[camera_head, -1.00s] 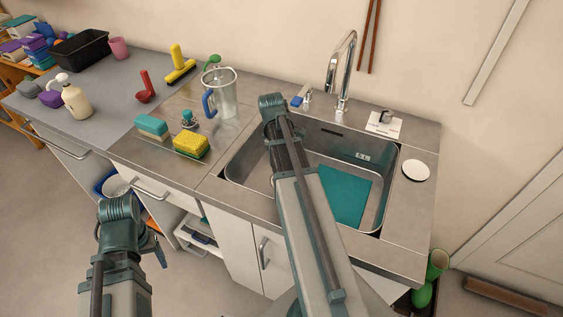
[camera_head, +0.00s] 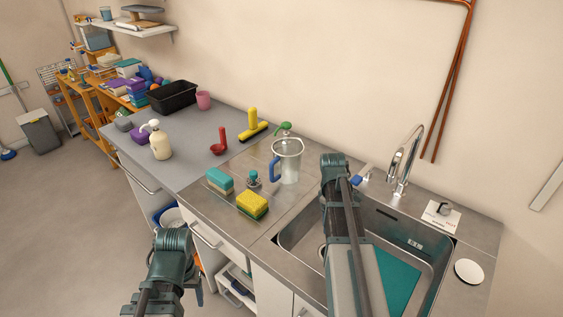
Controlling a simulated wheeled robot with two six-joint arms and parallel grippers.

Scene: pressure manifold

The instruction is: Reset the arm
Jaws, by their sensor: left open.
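My left arm comes in at the lower left, in front of the counter's cabinets. Only a small part of my left gripper (camera_head: 199,291) shows beside the arm's bent joint, and it is open with nothing seen in it. My right arm (camera_head: 340,215) rises from the bottom edge and stands in front of the left part of the sink. Its gripper is hidden behind the arm or out of view.
The steel sink (camera_head: 433,251) holds a teal mat (camera_head: 398,282). A clear pitcher (camera_head: 288,163), a yellow sponge (camera_head: 252,204), a teal sponge (camera_head: 220,180) and a soap dispenser (camera_head: 161,146) stand on the counter. The floor (camera_head: 70,230) at left is clear.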

